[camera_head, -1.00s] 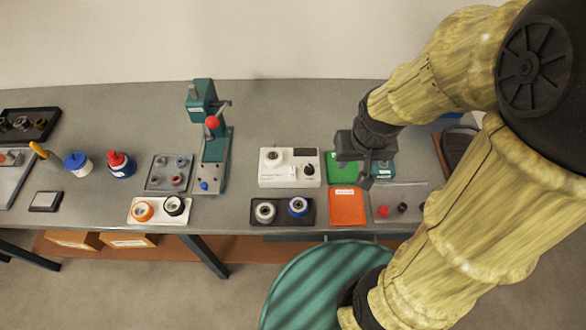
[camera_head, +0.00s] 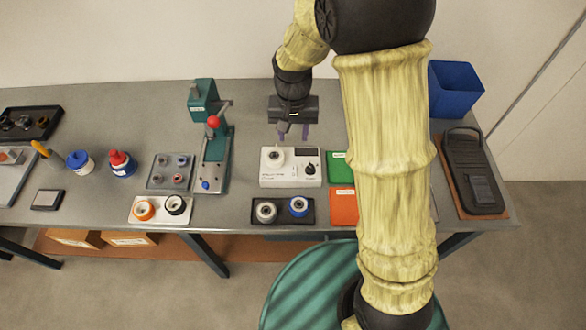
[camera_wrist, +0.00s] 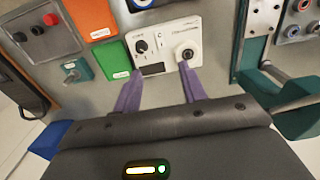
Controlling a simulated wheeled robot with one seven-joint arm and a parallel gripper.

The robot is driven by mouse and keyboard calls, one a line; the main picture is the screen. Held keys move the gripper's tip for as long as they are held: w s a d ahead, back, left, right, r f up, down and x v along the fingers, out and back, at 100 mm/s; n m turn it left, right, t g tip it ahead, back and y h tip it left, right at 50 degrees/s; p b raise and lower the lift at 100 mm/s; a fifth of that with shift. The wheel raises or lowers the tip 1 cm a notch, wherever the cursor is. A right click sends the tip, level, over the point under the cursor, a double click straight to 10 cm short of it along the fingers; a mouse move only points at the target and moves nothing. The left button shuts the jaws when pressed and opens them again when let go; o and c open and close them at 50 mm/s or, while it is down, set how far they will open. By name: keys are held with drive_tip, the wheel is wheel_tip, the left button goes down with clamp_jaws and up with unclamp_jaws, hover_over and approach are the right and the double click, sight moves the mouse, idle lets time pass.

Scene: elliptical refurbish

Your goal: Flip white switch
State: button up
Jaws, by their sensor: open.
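A white box (camera_head: 290,180) stands on the grey workbench. It carries a round fitting with a dark centre (camera_head: 275,157), a black knob (camera_head: 310,169) and a dark panel. The wrist view also shows the white box (camera_wrist: 166,32) with the round fitting (camera_wrist: 187,53), the black knob (camera_wrist: 142,45) and the dark panel (camera_wrist: 153,69). A small white switch is hard to make out on its pale top. My gripper (camera_head: 293,134) is open and empty, above and behind the box. In the wrist view its purple fingers (camera_wrist: 160,76) are spread at the box's near edge.
A teal press (camera_head: 209,135) with a red-tipped lever stands left of the box. A black tray (camera_head: 283,217) with two round parts lies in front. Green (camera_head: 340,165) and orange (camera_head: 342,207) mats lie right. A blue bin (camera_head: 455,90) stands at the right.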

sight(293, 174)
wheel_tip(293, 174, down, 17)
drive_tip(key=p, duration=0.3)
drive_tip(key=shift+f+p, duration=0.15)
drive_tip(key=shift+p, duration=0.25)
